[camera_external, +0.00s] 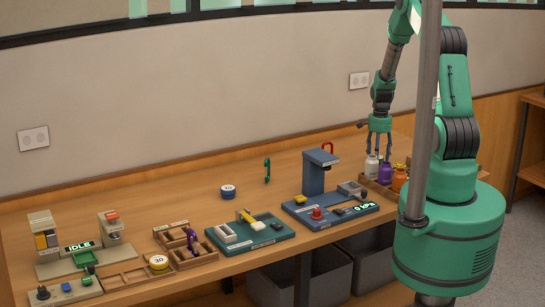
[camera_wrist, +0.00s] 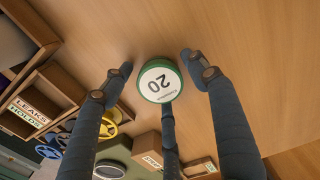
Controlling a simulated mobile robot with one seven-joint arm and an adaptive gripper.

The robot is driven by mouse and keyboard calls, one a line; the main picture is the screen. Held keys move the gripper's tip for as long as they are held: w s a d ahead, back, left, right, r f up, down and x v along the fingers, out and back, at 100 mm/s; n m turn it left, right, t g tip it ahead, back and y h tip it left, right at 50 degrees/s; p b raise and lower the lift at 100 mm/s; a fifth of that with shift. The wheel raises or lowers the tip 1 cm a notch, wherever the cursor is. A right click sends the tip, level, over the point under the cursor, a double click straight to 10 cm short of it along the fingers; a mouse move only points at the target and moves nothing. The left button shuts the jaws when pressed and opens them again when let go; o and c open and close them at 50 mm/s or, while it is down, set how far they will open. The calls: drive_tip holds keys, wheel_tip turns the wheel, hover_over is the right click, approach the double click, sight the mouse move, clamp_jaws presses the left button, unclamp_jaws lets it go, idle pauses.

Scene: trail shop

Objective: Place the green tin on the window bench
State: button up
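A green-rimmed tin (camera_wrist: 159,81) with a white lid reading "20" sits on a wooden surface in the wrist view. My gripper (camera_wrist: 157,72) is open, with its three blue fingers spread around the tin; one finger overlaps its lower edge, and I cannot tell whether it touches. In the external view my gripper (camera_external: 377,142) points down over the back right of the long wooden bench (camera_external: 190,205), behind the bottles. The green tin is not discernible there. No surface is marked as the window bench, so I cannot tell which one it is.
White, purple and orange bottles (camera_external: 386,172) stand close to my gripper. A wooden tray (camera_wrist: 62,88) lies left in the wrist view. Wood beyond the green tin is clear.

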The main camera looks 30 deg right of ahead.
drive_tip(key=shift+r, duration=0.15)
wheel_tip(320, 180, up, 12)
drive_tip(key=shift+p, duration=0.4)
idle(0.5)
idle(0.5)
drive_tip(key=s+a+r+n+t, duration=0.1)
drive_tip(key=s+a+r+n, duration=0.15)
drive_tip(key=a+r, duration=0.45)
drive_tip(key=s+a+r+n+t, duration=0.1)
drive_tip(key=s+a+r+n, duration=0.2)
drive_tip(key=r, duration=0.8)
drive_tip(key=s+a+r+n+t, duration=0.1)
drive_tip(key=s+a+r+n, duration=0.1)
drive_tip(key=s+a+r, duration=0.35)
drive_tip(key=s+a+r+n+t, duration=0.1)
drive_tip(key=s+a+r+n, duration=0.3)
drive_tip(key=s, duration=0.6)
drive_tip(key=s+a+r+n+t, duration=0.1)
drive_tip(key=s+a+r+n, duration=0.3)
drive_tip(key=s+a+r, duration=0.4)
drive_tip(key=s, duration=0.3)
drive_tip(key=shift+r+t, duration=0.3)
drive_tip(key=shift+r, duration=0.05)
